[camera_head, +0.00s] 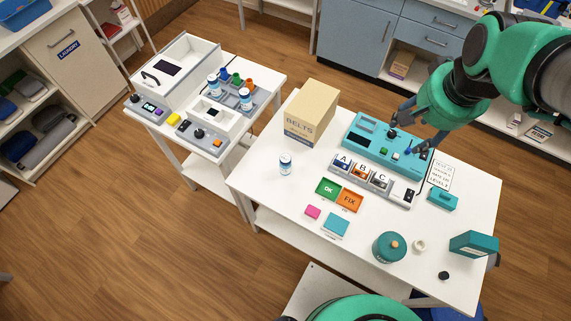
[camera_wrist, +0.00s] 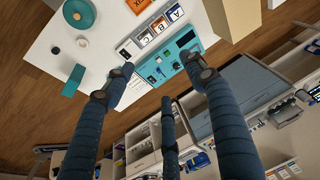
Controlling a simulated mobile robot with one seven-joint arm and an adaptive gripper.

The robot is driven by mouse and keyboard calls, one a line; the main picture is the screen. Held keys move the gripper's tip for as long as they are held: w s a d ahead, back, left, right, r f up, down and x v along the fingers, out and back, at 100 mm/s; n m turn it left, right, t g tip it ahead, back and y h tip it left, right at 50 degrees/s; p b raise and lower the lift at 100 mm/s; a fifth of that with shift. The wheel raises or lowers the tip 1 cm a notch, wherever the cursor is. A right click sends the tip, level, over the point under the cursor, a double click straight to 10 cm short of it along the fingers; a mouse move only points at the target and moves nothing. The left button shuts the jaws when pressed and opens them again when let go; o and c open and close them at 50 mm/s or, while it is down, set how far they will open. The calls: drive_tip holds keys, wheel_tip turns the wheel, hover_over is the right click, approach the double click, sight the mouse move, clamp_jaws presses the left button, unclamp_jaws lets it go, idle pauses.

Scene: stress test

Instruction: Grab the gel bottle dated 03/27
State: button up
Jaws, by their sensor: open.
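Three similar white bottles with blue markings show in the head view. One bottle (camera_head: 285,164) stands upright alone on the right-hand white table. Two more, one bottle (camera_head: 213,85) and another bottle (camera_head: 246,99), stand in the grey rack on the left-hand table. Their dates are too small to read, so I cannot tell which one bears 03/27. My gripper (camera_head: 402,142) is open and empty above the teal test device (camera_head: 363,135), right of and apart from all three bottles. In the wrist view my gripper (camera_wrist: 158,64) has its fingers spread, with the device beyond them and no such bottle visible.
Green OK (camera_head: 328,187) and orange FIX (camera_head: 350,200) trays lie in front. A round teal container (camera_head: 389,248) and a teal box (camera_head: 474,244) occupy the near right. The table around the lone bottle is clear.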

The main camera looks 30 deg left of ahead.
drive_tip(key=w+a+f+g, duration=0.2)
drive_tip(key=a+f, duration=0.8)
drive_tip(key=a, duration=0.5)
drive_tip(key=n+g+h, duration=0.1)
approach(286, 158)
drive_tip(key=shift+p, duration=0.35)
drive_tip(key=shift+f+b, duration=0.55)
drive_tip(key=shift+f, duration=3.7)
drive_tip(key=shift+s+a+f+b, duration=0.1)
drive_tip(key=shift+f+b, duration=0.2)
drive_tip(key=shift+f, duration=1)
drive_tip(key=shift+a+f+b, duration=0.1)
drive_tip(key=shift+f+b, duration=0.15)
drive_tip(key=shift+f, duration=1.05)
